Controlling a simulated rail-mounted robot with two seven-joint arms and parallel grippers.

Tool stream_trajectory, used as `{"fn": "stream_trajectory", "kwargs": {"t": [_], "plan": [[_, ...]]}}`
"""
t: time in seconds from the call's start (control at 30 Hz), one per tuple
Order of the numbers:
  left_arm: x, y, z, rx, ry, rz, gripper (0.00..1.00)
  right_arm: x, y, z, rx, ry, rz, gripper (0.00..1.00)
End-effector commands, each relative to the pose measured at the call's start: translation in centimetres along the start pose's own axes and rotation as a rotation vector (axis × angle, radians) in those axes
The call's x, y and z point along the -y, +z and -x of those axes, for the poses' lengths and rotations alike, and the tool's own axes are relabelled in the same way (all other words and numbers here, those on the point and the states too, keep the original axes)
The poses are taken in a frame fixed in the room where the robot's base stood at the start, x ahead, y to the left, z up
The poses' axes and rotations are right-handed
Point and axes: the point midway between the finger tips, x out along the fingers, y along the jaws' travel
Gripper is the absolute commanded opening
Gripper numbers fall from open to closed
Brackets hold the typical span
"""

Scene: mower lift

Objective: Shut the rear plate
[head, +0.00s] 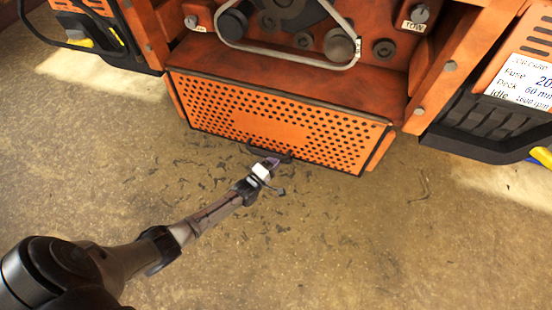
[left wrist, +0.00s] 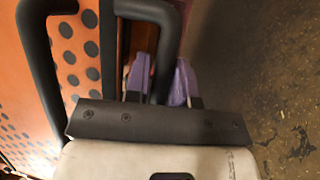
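The rear plate (head: 280,112) is an orange perforated panel low on the orange machine, with a dark bar handle (head: 262,152) at its lower edge. A dark strip shows along its right side; I cannot tell how far it stands from the frame. My left gripper (head: 272,163) is at the handle. In the left wrist view its purple fingertips (left wrist: 160,82) lie on either side of one part of the dark handle (left wrist: 42,75), with little or no gap visible. The dotted plate (left wrist: 78,45) fills the left of that view. My right gripper is in neither view.
Above the plate are a belt (head: 290,58) and pulleys. Dark vents and a white label (head: 525,80) are at the right, with another vented unit (head: 95,30) at the upper left. The concrete floor (head: 330,250) is open, with dark scraps scattered below the plate.

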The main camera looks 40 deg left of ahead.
Motion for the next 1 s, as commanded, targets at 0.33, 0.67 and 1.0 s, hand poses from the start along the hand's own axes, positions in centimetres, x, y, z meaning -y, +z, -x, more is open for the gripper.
{"fn": "stream_trajectory", "kwargs": {"t": [0.33, 0.67, 1.0], "plan": [[0.0, 0.0, 0.0, 0.000, 0.000, 0.000, 0.00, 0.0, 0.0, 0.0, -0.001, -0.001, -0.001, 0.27], [-0.2, 0.1, 0.2, 0.000, -0.008, 0.003, 0.00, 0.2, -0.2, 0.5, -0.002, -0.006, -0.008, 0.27], [-2.1, 1.4, 3.6, 0.000, -0.122, 0.048, 0.00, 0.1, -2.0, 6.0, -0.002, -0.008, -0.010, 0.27]]}}
